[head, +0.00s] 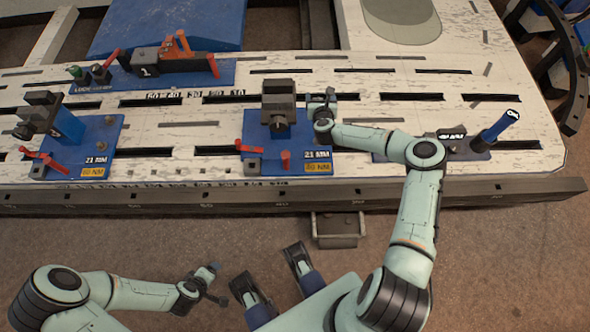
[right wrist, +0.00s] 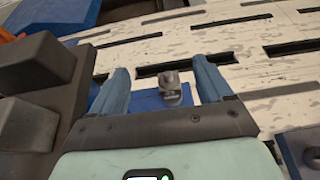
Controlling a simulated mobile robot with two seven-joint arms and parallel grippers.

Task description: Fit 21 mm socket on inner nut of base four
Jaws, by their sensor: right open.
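My right gripper (head: 326,103) is over the right edge of the middle blue base (head: 284,138), beside its dark upright block (head: 278,100). In the right wrist view its two blue fingers are apart, with a small grey metal piece (right wrist: 171,87) standing on blue plate between them. I cannot tell whether this piece is a nut or a socket, nor whether the fingers touch it. The middle base and the left blue base (head: 97,135) both bear 21 MM and 80 NM labels. No number four is readable. My left gripper (head: 212,284) is off the bench; its jaw opening is unclear.
A blue-handled tool (head: 496,127) stands on a plate at the bench's right. Dark block parts (right wrist: 37,75) crowd the right gripper's left side.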

